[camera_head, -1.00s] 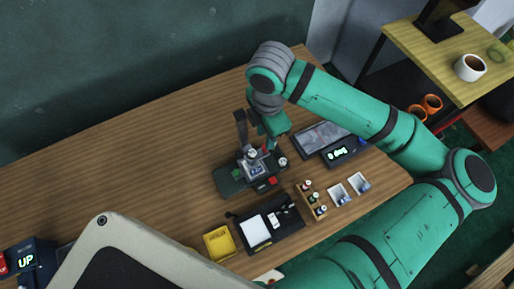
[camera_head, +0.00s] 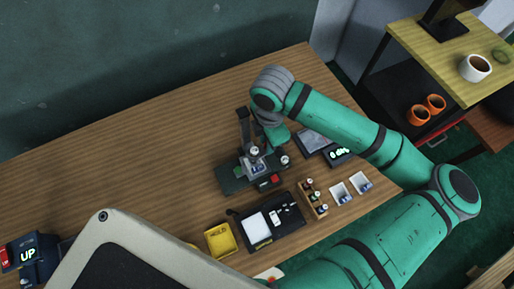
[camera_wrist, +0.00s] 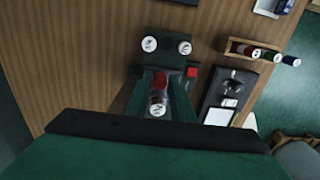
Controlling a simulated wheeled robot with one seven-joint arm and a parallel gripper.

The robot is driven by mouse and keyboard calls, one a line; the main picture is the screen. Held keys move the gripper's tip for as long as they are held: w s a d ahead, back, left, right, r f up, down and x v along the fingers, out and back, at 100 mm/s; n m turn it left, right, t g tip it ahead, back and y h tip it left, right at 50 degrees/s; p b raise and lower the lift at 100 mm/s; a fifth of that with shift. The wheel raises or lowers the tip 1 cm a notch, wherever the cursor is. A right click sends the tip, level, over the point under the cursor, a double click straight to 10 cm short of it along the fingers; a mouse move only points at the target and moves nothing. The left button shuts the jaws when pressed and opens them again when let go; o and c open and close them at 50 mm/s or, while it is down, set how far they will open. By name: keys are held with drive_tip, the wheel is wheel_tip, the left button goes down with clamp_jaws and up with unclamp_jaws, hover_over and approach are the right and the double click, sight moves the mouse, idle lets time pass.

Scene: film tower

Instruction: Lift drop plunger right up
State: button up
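The drop tower device with a dark green base (camera_head: 233,180) stands on the wooden bench. A white-capped plunger knob (camera_head: 254,151) shows on its upright part, just beside my gripper (camera_head: 266,141). In the wrist view, my gripper (camera_wrist: 160,98) points down at the device, with its two green fingers apart. A white-labelled round cap (camera_wrist: 157,107) and a red part (camera_wrist: 160,79) show between the fingers. I see no clear contact with the cap. Two more white-labelled caps (camera_wrist: 149,44) sit on the device farther up the picture. My gripper's body hides the near part.
A small wooden rack (camera_head: 312,198) with several spools, white trays (camera_head: 341,193) and a black tray (camera_head: 287,213) lie close by. A yellow box (camera_head: 219,240) is at the front. A dark display unit (camera_head: 340,155) stands right of the device.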

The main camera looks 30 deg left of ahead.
drive_tip(key=c, duration=0.4)
drive_tip(key=shift+o, duration=0.2)
wheel_tip(320, 180, up, 11)
drive_tip(key=shift+f, duration=0.2)
drive_tip(key=o, duration=0.8)
idle(0.6)
drive_tip(key=shift+r, duration=2.5)
drive_tip(key=shift+s, duration=0.1)
